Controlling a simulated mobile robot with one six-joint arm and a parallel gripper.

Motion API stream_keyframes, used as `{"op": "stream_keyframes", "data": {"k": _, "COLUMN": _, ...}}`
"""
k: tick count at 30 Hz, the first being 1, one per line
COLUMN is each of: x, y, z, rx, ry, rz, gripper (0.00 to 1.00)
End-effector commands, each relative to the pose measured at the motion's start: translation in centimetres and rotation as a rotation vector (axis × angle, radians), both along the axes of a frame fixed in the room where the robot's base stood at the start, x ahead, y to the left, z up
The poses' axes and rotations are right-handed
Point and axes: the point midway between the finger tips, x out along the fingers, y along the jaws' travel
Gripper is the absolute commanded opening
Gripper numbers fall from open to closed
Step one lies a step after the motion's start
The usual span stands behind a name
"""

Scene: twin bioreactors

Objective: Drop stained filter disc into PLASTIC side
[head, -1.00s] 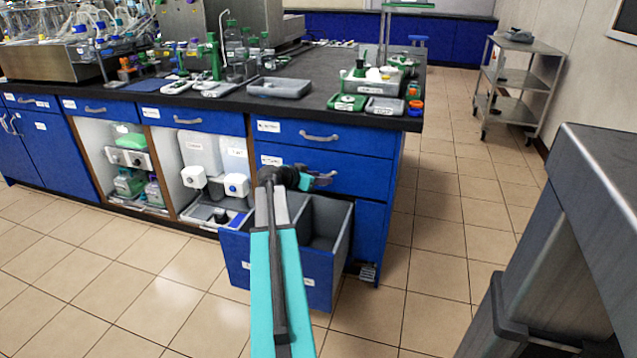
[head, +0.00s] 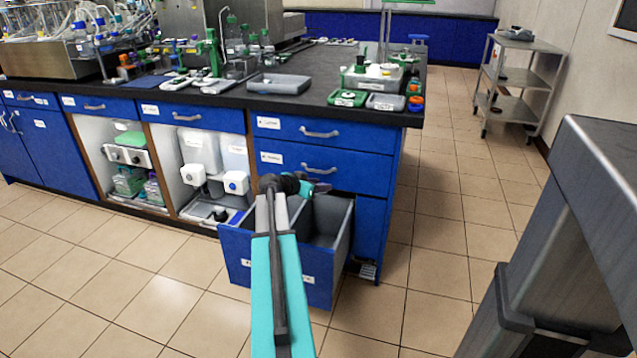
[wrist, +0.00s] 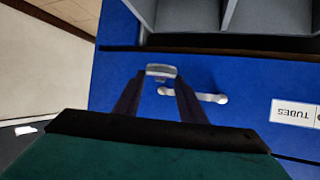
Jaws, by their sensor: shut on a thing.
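My gripper (head: 324,187) is in front of the blue drawer fronts, above the open two-part bin drawer (head: 278,267). In the wrist view my gripper (wrist: 161,76) has its dark fingers closed on a small pale grey piece (wrist: 161,70), seen nearly edge-on. It looks like the filter disc, but I cannot make out a stain. The bin drawer's grey compartments and divider (wrist: 228,14) show at the top of the wrist view. Two labels on its front are too small to read, so I cannot tell which side is PLASTIC.
The closed drawer labelled TUBES (wrist: 255,135) has a metal handle (wrist: 205,97) close behind my fingers. The black bench (head: 230,95) holds a grey tray (head: 279,84) and several lab items. A steel cart (head: 507,85) stands at the right. The tiled floor before the drawer is clear.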

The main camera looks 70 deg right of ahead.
Motion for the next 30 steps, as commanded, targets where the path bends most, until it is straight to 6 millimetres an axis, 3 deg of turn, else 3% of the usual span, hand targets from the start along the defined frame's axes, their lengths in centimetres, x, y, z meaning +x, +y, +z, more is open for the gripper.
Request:
{"op": "stream_keyframes", "data": {"k": 6, "x": 0.0, "y": 0.0, "z": -1.4, "rx": 0.0, "ry": 0.0, "rz": 0.0, "gripper": 0.16}}
{"op": "stream_keyframes", "data": {"k": 17, "x": 0.0, "y": 0.0, "z": -1.6, "rx": 0.0, "ry": -0.001, "rz": 0.0, "gripper": 0.16}}
{"op": "stream_keyframes", "data": {"k": 18, "x": 0.0, "y": 0.0, "z": -1.6, "rx": 0.0, "ry": 0.0, "rz": 0.0, "gripper": 0.38}}
{"op": "stream_keyframes", "data": {"k": 22, "x": 0.0, "y": 0.0, "z": -1.6, "rx": 0.0, "ry": 0.0, "rz": 0.0, "gripper": 0.59}}
{"op": "stream_keyframes", "data": {"k": 30, "x": 0.0, "y": 0.0, "z": -1.6, "rx": 0.0, "ry": 0.0, "rz": 0.001, "gripper": 0.59}}
